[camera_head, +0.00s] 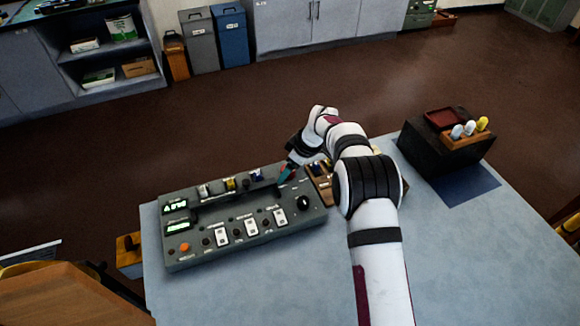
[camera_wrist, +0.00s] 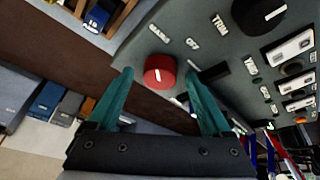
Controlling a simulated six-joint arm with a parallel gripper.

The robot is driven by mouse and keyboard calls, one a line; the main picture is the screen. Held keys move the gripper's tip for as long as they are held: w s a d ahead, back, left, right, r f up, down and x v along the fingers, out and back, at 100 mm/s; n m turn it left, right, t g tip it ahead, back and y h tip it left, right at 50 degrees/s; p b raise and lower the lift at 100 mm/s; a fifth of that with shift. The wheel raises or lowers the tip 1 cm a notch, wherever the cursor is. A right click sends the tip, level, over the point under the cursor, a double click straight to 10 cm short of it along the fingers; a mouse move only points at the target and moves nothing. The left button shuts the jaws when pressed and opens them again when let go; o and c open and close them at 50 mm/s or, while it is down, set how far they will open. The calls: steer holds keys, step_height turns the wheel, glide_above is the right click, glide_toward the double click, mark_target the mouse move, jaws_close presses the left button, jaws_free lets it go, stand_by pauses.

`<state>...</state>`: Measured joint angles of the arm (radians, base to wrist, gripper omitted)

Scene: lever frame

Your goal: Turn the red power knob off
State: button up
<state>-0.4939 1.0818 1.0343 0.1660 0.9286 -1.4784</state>
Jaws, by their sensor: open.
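The red power knob (camera_wrist: 160,71) is a round red cap with a small white mark, on the grey control panel (camera_wrist: 215,50). In the wrist view it shows between and just beyond the teal fingertips of my gripper (camera_wrist: 158,77). The fingers are spread, one on each side of it, with nothing held; I cannot tell whether they touch it. In the head view my gripper (camera_head: 287,174) is at the right back end of the panel (camera_head: 245,240), where the knob is mostly hidden by the fingers.
A black knob (camera_head: 304,203) sits in front of my gripper, near several white switches (camera_head: 251,227). Several levers (camera_head: 230,184) stand along the panel's back. A wooden tray (camera_head: 319,188) is close on the right. A dark box (camera_head: 445,150) stands further right.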

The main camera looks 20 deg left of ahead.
jaws_close()
stand_by(0.3)
steer(key=shift+m, duration=0.3)
steer(key=m+t, duration=0.1)
steer(key=m, duration=0.3)
steer(key=shift+s+a+m+t+h, duration=0.15)
steer(key=shift+m+t+h, duration=0.15)
steer(key=shift+t+h, duration=0.1)
steer(key=shift+a+r+m+t+h, duration=0.1)
steer(key=shift+m+t+h, duration=0.2)
steer(key=shift+m, duration=0.8)
steer(key=shift+a+m+t+h, duration=0.15)
steer(key=shift+m+h, duration=0.25)
steer(key=shift+m, duration=0.7)
steer(key=shift+d, duration=0.1)
jaws_free()
steer(key=shift+s, duration=0.1)
